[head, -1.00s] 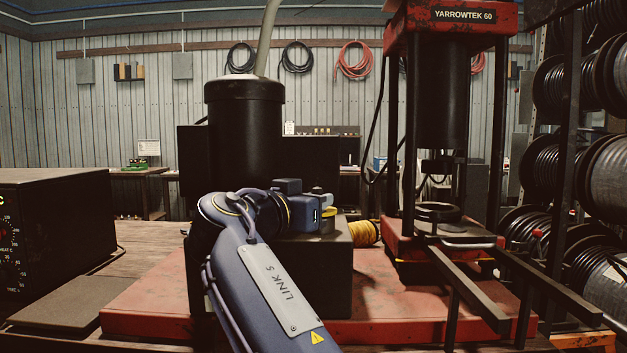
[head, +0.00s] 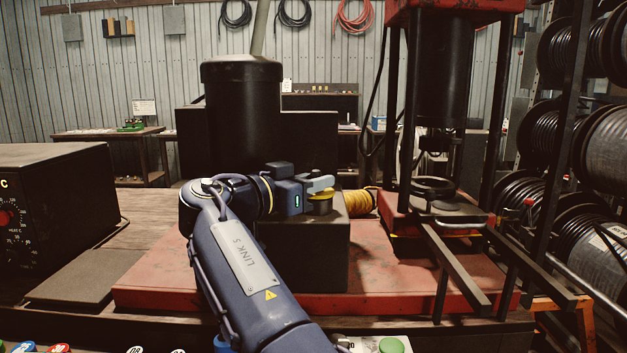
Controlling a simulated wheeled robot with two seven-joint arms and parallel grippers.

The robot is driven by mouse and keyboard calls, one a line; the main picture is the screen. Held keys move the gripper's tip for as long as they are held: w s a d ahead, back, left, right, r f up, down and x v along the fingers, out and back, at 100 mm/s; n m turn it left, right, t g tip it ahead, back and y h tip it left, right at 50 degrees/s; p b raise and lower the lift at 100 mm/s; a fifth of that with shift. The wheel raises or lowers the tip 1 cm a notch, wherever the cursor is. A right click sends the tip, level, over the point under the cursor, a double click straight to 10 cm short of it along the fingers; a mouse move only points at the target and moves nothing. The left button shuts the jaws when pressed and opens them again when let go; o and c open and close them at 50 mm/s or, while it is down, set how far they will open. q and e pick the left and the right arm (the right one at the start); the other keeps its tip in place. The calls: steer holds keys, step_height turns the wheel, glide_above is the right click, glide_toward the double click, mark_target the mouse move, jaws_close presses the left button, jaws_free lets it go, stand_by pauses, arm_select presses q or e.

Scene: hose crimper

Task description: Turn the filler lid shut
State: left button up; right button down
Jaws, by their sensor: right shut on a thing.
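The yellow filler lid (head: 322,206) sits on top of the dark box-shaped tank (head: 325,255), in front of the black motor cylinder. My right gripper (head: 321,190) is at the lid, its grey fingers shut on it from the left and above. The fingers cover part of the lid, so I cannot tell how far it is turned. My left gripper is not in view.
The red press (head: 430,215) stands right of the tank on a red base (head: 390,280). A yellow coil (head: 360,201) lies between them. A black control box (head: 55,210) is at left. Hose reels (head: 610,140) fill the right side.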

steer(key=c, duration=1.6)
jaws_free()
steer(key=shift+d+r, duration=0.25)
steer(key=shift+r, duration=0.15)
steer(key=shift+o, duration=1.1)
steer(key=shift+w+f, duration=0.2)
steer(key=shift+a, duration=0.1)
steer(key=shift+s+a+f, duration=0.1)
steer(key=shift+s, duration=0.05)
steer(key=v, duration=0.7)
steer(key=shift+s+a, duration=0.2)
